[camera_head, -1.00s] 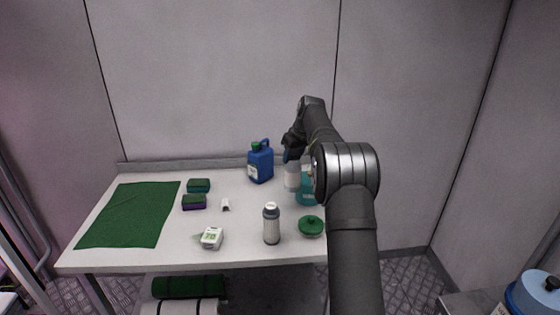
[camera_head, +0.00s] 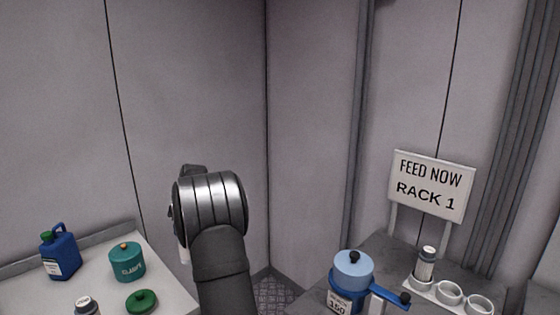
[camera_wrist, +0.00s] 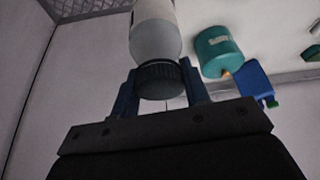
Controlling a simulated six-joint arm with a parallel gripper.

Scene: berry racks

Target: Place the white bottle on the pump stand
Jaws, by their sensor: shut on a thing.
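My gripper (camera_wrist: 160,82) shows in the wrist view with its two blue fingers shut on the dark ribbed cap of the white bottle (camera_wrist: 155,38). The bottle is clear of the table there. In the head view my arm hides the gripper and nearly all of the bottle; a small pale sliver shows at the arm's left edge. At the right of the head view, a dark stand (camera_head: 378,247) bears a blue pump (camera_head: 352,272) with a handle.
A "FEED NOW RACK 1" sign (camera_head: 432,185) rises behind the holder. The white table (camera_head: 165,284) at left carries a blue jug (camera_head: 60,252), a teal canister (camera_head: 127,262), a green lidded item (camera_head: 141,301) and another capped bottle (camera_head: 87,306). A floor gap separates table and stand.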

